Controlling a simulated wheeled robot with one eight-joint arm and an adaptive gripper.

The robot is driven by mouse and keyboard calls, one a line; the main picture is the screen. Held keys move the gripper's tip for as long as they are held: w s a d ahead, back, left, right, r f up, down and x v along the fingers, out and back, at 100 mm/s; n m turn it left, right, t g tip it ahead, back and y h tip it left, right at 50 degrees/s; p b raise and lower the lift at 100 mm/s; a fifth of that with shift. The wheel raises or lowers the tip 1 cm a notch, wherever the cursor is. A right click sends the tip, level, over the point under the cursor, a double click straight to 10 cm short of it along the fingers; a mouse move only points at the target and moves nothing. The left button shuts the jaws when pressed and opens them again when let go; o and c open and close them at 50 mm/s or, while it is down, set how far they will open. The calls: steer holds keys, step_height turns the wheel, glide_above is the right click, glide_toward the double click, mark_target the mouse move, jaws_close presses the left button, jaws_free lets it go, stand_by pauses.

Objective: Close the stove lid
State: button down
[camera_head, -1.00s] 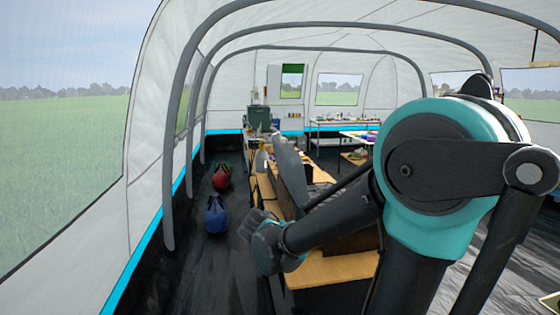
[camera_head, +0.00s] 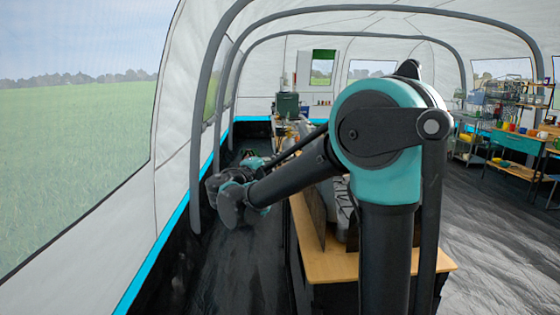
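A grey object, perhaps the stove (camera_head: 342,212), sits on a wooden-topped table (camera_head: 325,262). It is mostly hidden behind my arm, and I cannot tell its lid clearly or how far open it stands. My gripper (camera_head: 228,200) hangs out to the left of the table, over the dark floor strip along the tent wall. It is seen from behind and looks apart from the table. Its fingers are too bunched together in this view to tell whether it is open or shut.
A dark green container (camera_head: 288,105) stands at the far end. Shelves with kitchen goods (camera_head: 515,100) and a desk (camera_head: 515,148) stand at the right. The tent wall (camera_head: 170,160) runs close on the left. Dark floor (camera_head: 480,235) is open to the right of the table.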

steer(key=w+d+r, duration=0.1)
steer(key=w+d, duration=0.3)
steer(key=d, duration=0.4)
steer(key=shift+r, duration=0.25)
